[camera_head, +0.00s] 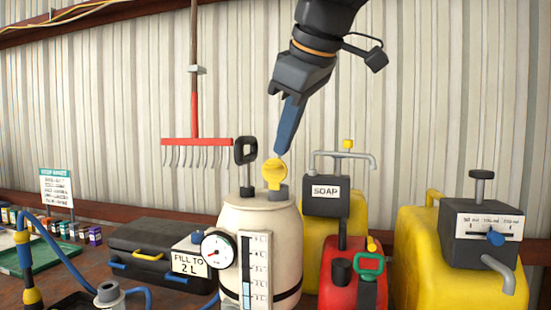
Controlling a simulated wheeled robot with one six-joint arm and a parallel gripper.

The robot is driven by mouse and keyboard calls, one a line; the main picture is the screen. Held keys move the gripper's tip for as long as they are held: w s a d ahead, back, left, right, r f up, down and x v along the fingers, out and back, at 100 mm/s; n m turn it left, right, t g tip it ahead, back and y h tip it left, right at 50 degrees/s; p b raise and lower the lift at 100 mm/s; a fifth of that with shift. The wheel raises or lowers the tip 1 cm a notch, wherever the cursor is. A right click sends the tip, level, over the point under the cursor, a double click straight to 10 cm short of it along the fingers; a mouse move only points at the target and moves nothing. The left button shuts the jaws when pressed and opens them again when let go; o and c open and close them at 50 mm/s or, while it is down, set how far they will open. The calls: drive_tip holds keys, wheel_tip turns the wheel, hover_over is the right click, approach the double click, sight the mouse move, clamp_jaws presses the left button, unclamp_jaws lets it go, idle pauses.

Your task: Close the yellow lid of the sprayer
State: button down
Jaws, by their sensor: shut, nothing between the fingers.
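The sprayer (262,222) is a cream tank with a black pump handle, a round gauge and a level strip on its front. Its yellow lid (275,172) stands upright above a grey filler neck (276,192) on the tank's top, so the lid is open. My gripper (279,152) comes down from above, its blue fingers shut and empty. The fingertips are just above the lid's upper edge; I cannot tell if they touch it.
A black case (155,255) and a "FILL TO 2 L" card (190,264) are left of the sprayer. Close on the right stand a soap dispenser (325,195), a red can (350,285) and a yellow container with a dosing pump (415,265). A red rake (197,142) hangs behind.

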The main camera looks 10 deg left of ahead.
sight(271, 160)
drive_tip(key=w+a+f+p, duration=0.4)
drive_tip(key=w+f, duration=0.1)
drive_tip(key=w, duration=0.3)
drive_tip(key=shift+w+n, duration=0.3)
drive_tip(key=shift+r+p, duration=0.1)
drive_tip(key=shift+p, duration=0.2)
